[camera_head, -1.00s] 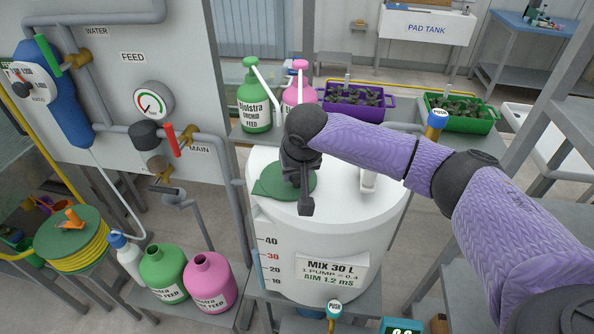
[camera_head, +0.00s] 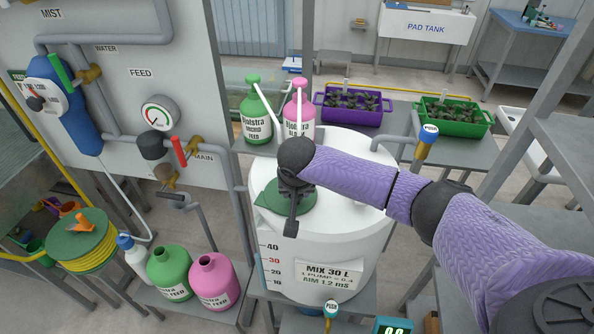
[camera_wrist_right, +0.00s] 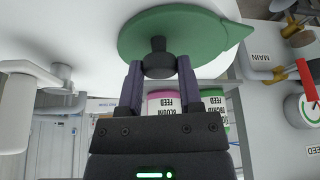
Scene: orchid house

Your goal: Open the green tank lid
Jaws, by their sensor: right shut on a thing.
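The green tank lid (camera_head: 266,197) lies on the top of the white mixing tank (camera_head: 350,225), at its left side. In the right wrist view the lid (camera_wrist_right: 185,35) is a green disc with a pointed lip and a black knob (camera_wrist_right: 158,60). My right gripper (camera_wrist_right: 158,85) is shut on the knob, one finger on each side of it. In the head view my right gripper (camera_head: 292,208) is over the lid and hides its middle and knob. The lid looks flat on the tank. My left gripper is not in view.
Green and pink feed bottles (camera_head: 257,115) with pumps stand behind the tank, beside purple (camera_head: 350,118) and green (camera_head: 450,131) plant trays. A pipe panel (camera_head: 120,120) with valves stands left. Jugs (camera_head: 170,275) stand low at left. A blue-topped push button (camera_head: 428,140) is at right.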

